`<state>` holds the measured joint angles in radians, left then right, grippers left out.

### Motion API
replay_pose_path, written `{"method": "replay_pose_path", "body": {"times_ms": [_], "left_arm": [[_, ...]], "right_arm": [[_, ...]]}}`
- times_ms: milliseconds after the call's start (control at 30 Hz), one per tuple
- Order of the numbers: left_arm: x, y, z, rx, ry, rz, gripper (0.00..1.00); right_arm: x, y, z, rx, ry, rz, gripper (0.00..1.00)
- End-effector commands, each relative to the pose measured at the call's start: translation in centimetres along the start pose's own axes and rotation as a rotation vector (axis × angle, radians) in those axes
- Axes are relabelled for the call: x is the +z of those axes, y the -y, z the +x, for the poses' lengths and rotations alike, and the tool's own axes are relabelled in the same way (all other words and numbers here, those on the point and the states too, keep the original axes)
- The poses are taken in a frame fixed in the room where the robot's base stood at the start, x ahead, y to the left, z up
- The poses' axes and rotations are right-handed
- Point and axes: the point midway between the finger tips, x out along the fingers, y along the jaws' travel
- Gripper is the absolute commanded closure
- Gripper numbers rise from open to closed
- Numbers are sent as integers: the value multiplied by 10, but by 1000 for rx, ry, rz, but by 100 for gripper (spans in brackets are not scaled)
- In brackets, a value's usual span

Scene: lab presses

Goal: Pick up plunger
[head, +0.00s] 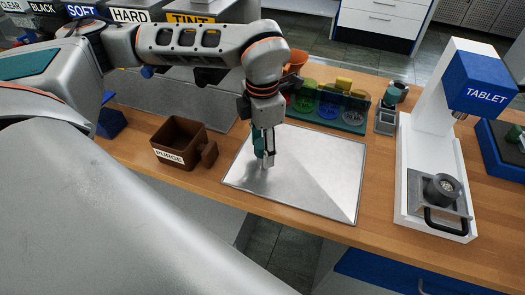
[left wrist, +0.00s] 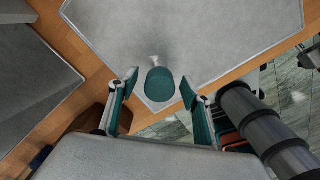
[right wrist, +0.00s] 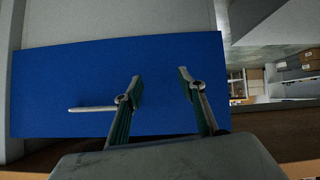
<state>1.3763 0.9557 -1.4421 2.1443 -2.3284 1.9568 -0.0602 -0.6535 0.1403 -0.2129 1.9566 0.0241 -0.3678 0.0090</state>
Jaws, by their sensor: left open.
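A teal, round-topped piece, which looks like the plunger (left wrist: 160,84), stands over the grey metal plate in the left wrist view. A small pale part shows just beyond it. My left gripper (head: 264,158) points down over the plate in the head view. Its fingers (left wrist: 159,86) are open, one on each side of the teal piece, with gaps visible. In the head view the fingers hide most of the plunger. My right gripper (right wrist: 160,88) is open and empty in front of a blue panel (right wrist: 60,75) with a pale handle.
The metal plate (head: 325,190) lies on the wooden bench. A brown PURGE box (head: 178,137) stands left of it. A green rack (head: 340,110) with coloured round pieces stands behind. The white and blue TABLET press (head: 420,150) stands to the right.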

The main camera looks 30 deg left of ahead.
Motion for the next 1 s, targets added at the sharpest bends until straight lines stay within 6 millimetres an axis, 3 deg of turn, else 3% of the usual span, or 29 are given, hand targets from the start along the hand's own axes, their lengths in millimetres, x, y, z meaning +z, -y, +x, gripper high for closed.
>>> {"method": "replay_pose_path", "body": {"times_ms": [333,500,533,1000], "left_arm": [[0,0,9,0,1,0,52],[0,0,9,0,1,0,96],[0,0,9,0,0,0,100],[1,0,-1,1,3,1,100]], "right_arm": [[-9,-2,1,3,-15,-1,60],[-9,-2,1,3,-16,-1,60],[-9,-2,1,3,-16,-1,60],[-5,-2,1,3,-9,0,60]]}}
